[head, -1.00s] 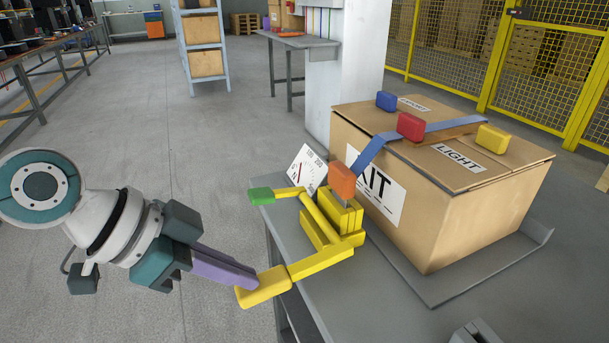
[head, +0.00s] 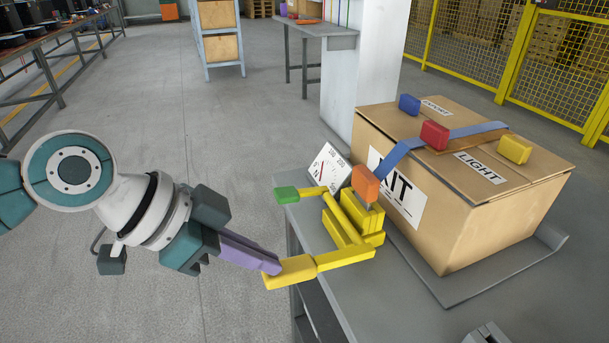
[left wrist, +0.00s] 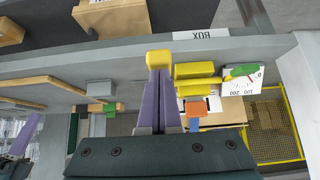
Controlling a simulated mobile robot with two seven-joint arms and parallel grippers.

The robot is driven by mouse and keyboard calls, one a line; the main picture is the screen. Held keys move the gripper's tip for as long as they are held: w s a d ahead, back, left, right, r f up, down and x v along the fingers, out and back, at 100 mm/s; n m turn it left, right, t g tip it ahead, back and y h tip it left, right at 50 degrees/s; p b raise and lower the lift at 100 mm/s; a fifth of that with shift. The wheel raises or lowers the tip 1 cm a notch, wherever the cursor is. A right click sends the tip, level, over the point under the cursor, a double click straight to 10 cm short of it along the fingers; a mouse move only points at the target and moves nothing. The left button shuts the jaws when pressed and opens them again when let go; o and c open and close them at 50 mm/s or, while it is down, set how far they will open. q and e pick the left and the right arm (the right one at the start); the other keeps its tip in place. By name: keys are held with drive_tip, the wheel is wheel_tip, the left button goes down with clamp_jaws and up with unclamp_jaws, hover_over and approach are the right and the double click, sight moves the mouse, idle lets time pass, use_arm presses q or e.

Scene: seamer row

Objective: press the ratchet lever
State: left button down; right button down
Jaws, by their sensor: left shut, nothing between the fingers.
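The ratchet lever is a yellow arm with a thick end block (head: 290,272), jutting left past the table edge from the yellow tensioner (head: 340,232). My left gripper (head: 277,267) is shut, with its purple fingertips against the lever's end block, not around it. In the left wrist view the end block (left wrist: 159,57) sits just beyond the fingertips (left wrist: 159,72). A green-tipped handle (head: 286,193) and a white dial (head: 327,172) stand at the tensioner's far side. A purple finger of my right gripper (left wrist: 27,132) seems to show at the left wrist view's edge; its jaw state is unclear.
A cardboard box (head: 470,230) with a blue strap (head: 478,130) stands right of the tensioner on the grey table (head: 385,310). An orange block (head: 365,184) is at the strap's near end. A white pillar (head: 357,85) stands behind.

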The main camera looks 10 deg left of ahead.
use_arm(q)
drive_tip(key=a+f+v, duration=0.1)
drive_tip(key=v, duration=0.9)
drive_tip(key=shift+s, duration=0.35)
use_arm(e)
drive_tip(key=shift+a+r, duration=0.1)
drive_tip(key=shift+r, duration=0.65)
use_arm(q)
drive_tip(key=shift+a, duration=0.15)
